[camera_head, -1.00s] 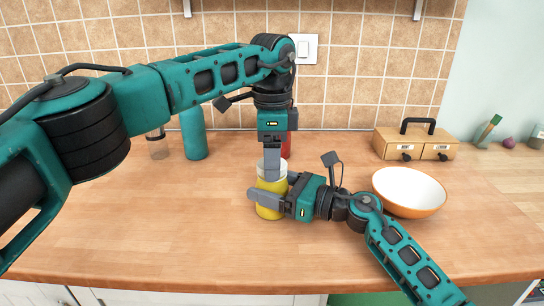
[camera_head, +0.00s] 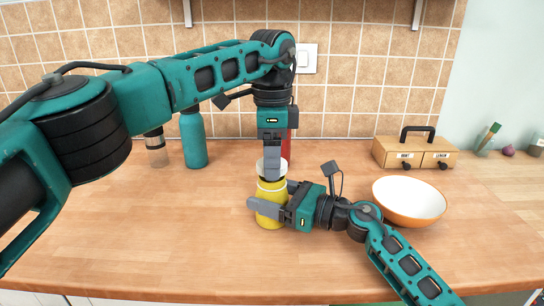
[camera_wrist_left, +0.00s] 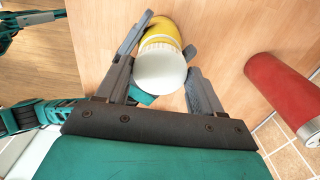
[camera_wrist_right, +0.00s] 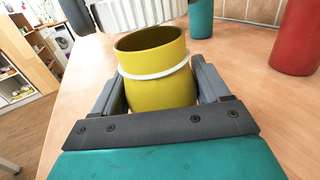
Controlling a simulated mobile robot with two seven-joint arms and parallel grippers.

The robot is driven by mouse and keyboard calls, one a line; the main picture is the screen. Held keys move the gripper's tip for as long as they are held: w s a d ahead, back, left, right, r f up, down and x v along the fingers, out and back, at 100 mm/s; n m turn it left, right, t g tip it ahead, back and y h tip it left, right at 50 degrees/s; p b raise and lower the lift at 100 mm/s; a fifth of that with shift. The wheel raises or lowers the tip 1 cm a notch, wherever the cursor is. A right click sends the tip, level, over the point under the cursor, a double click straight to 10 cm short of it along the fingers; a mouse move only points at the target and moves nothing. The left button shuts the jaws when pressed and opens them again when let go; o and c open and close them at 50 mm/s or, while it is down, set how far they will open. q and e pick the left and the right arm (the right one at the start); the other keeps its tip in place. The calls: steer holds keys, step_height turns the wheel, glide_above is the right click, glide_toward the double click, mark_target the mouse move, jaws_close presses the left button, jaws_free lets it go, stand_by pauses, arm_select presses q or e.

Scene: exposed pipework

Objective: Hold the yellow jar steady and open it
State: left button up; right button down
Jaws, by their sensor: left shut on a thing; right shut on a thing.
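The yellow jar (camera_head: 270,193) stands on the wooden counter between the fingers of my right gripper (camera_head: 266,204), which is shut on its body. In the right wrist view the jar (camera_wrist_right: 160,85) shows an open, dark mouth and a white ring around its neck. My left gripper (camera_head: 271,172) points down from above and is shut on the white lid (camera_head: 262,168). The lid (camera_wrist_right: 140,12) is apart from the jar, just above its rim. In the left wrist view the lid (camera_wrist_left: 160,68) sits between the fingers and hides the jar's mouth.
A red container (camera_wrist_left: 283,92) stands close behind the jar. A bowl (camera_head: 409,200) and a wooden drawer box (camera_head: 415,153) are at right. The front left counter is clear.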

arm_select(q)
steer(key=shift+r, duration=2)
arm_select(e)
jaws_free()
steer(key=shift+d, duration=0.1)
